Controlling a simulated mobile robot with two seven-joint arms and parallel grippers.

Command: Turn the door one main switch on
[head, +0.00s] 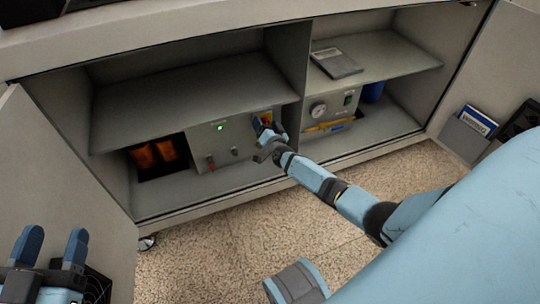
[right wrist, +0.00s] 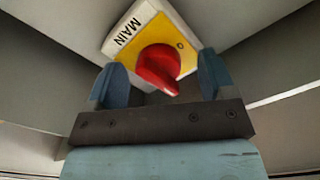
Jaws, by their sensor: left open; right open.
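The main switch is a red rotary knob (right wrist: 157,66) on a yellow plate (right wrist: 184,47) with a white strip (right wrist: 128,31) marked MAIN. In the right wrist view its handle points down and slightly right. My right gripper (right wrist: 163,82) is open, with one finger on each side of the knob; I cannot tell whether they touch it. In the head view my right gripper (head: 262,130) is at the right end of the grey control box (head: 215,140) and partly hides the switch. My left gripper (head: 52,246) is open and empty at the lower left.
The box stands in the left bay under a shelf (head: 190,95), beside orange items (head: 155,153). The right bay holds a gauge panel (head: 330,112) and a blue container (head: 373,91). Open doors (head: 55,190) flank the cabinet. The box shows a lit green lamp (head: 220,128).

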